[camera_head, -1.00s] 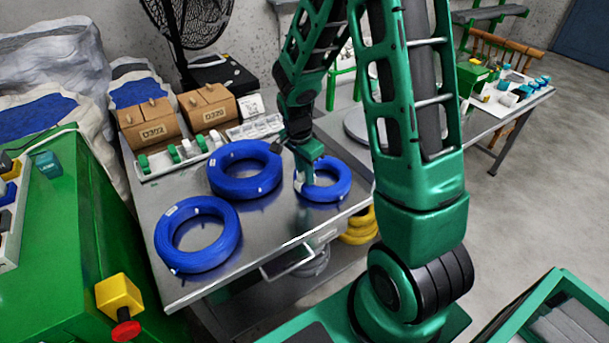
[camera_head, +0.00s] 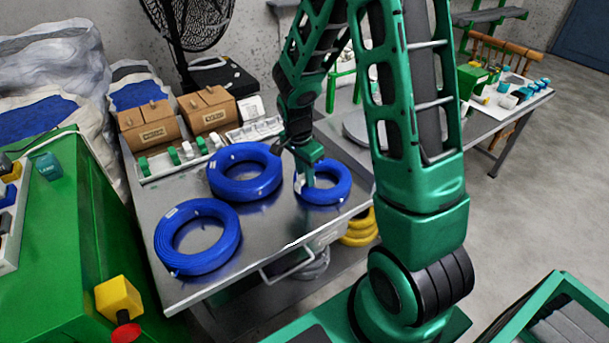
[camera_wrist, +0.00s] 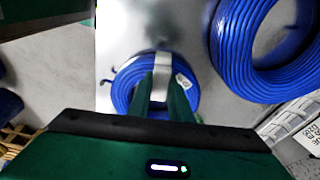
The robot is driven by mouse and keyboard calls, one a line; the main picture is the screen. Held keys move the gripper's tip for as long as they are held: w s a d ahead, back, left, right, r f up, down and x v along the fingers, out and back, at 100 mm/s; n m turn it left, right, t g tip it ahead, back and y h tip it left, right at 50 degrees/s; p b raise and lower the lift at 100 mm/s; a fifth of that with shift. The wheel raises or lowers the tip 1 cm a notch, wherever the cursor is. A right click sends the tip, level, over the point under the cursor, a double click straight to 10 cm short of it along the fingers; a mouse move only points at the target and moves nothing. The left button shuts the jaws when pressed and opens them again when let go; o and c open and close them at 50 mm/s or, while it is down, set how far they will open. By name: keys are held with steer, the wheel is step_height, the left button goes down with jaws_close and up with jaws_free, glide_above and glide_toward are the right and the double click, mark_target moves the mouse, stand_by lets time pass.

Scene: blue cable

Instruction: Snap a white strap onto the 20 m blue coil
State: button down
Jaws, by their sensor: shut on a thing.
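Three blue coils lie flat on the metal table. The smallest one (camera_head: 335,194) is at the right; a larger coil (camera_head: 245,188) lies at the back middle and another (camera_head: 172,262) at the front left. My gripper (camera_head: 308,183) points down at the left part of the smallest coil. In the wrist view my gripper (camera_wrist: 162,88) is shut on a white strap (camera_wrist: 162,64), which lies across the smallest coil (camera_wrist: 125,88). Whether the strap is closed around the coil cannot be told, as my fingers hide part of it. A white label shows on that coil.
The larger back coil (camera_wrist: 262,75) is close beside in the wrist view. A white tray (camera_head: 172,168) with green and white rolls and cardboard boxes (camera_head: 150,130) stand at the table's back. A round scale plate (camera_head: 355,125) is behind the smallest coil. Bare metal lies in front of the coils.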

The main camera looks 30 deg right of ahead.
steer(key=shift+f, duration=0.3)
stand_by(0.6)
steer(key=c, duration=1.4)
jaws_free()
steer(key=shift+r, duration=3.55)
